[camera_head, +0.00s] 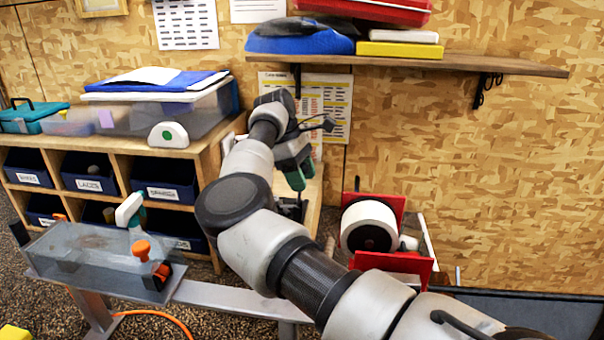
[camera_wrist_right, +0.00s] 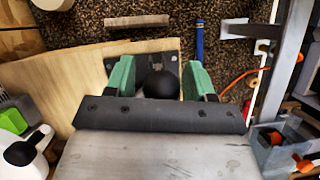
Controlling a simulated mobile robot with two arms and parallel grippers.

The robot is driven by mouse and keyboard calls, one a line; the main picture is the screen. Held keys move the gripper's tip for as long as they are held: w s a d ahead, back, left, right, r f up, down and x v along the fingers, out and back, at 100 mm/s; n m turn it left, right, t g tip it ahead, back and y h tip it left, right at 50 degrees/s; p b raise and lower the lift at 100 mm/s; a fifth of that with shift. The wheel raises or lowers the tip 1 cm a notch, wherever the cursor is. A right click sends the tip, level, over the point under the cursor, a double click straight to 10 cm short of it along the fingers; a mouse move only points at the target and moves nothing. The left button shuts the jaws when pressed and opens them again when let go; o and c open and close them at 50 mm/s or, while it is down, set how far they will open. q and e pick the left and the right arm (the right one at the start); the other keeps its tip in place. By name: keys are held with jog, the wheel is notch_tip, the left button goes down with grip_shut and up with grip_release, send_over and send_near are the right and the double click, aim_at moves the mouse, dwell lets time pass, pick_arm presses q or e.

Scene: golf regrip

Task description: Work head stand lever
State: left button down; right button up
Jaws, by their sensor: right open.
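A round black knob (camera_wrist_right: 162,84), which looks like the end of the head stand lever, shows in the right wrist view above a dark bracket on a wooden board (camera_wrist_right: 60,85). My right gripper (camera_wrist_right: 160,78) has green fingertips standing apart on either side of the knob. I cannot tell whether they touch it. In the head view my right gripper (camera_head: 297,176) points down over the wooden bench, above a dark fixture (camera_head: 291,208). My arm and gripper hide most of the fixture and the lever. My left gripper is not in view.
A cubby shelf (camera_head: 205,165) with blue bins stands left of the gripper. A white tape roll (camera_head: 369,227) in a red holder is at right. A wall shelf (camera_head: 450,64) hangs above.

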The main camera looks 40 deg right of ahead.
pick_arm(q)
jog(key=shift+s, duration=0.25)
pick_arm(e)
jog(key=shift+f, duration=0.1)
grip_shut()
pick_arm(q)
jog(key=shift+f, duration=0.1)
